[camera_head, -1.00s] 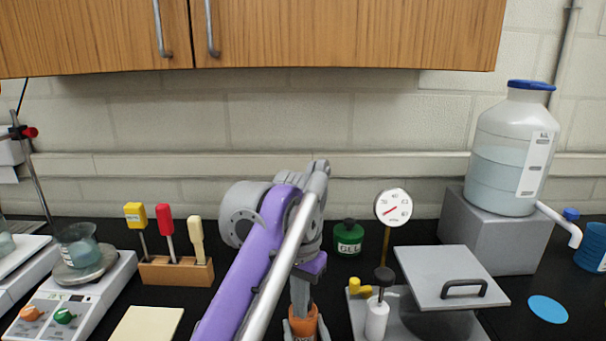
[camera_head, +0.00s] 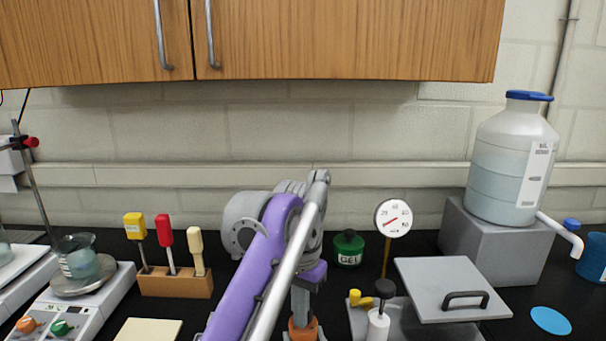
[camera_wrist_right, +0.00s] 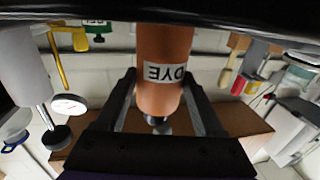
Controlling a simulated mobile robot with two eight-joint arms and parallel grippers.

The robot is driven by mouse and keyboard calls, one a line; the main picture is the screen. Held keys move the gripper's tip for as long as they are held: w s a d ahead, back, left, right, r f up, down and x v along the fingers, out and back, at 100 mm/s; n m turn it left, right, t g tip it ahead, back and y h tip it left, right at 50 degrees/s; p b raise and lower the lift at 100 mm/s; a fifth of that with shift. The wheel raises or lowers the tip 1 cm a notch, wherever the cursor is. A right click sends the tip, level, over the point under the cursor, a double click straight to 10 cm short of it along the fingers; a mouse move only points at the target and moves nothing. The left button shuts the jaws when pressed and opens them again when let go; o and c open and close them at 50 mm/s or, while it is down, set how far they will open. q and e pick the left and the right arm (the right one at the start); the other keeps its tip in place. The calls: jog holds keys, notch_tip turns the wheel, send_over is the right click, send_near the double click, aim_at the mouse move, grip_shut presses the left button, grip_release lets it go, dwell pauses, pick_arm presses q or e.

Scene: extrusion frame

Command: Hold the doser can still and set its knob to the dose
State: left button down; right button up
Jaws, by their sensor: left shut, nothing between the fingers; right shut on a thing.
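My right gripper (camera_wrist_right: 160,78) is shut on the can, with one finger on each side. In the head view my purple right arm reaches down to the can (camera_head: 303,333) at the bottom edge, and its lower part is cut off. My left gripper is in neither view.
A wooden rack (camera_head: 175,284) with three coloured-handled tools stands left of my arm. A green "GEL" jar (camera_head: 348,249) is behind on the right.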

pick_arm(q)
jog(key=shift+w+a, duration=0.2)
jog(key=shift+a, duration=0.25)
jog(key=shift+w+a, duration=0.15)
notch_tip(320, 180, up, 6)
jog(key=shift+s+a, duration=0.25)
jog(key=shift+s, duration=0.1)
dwell(0.5)
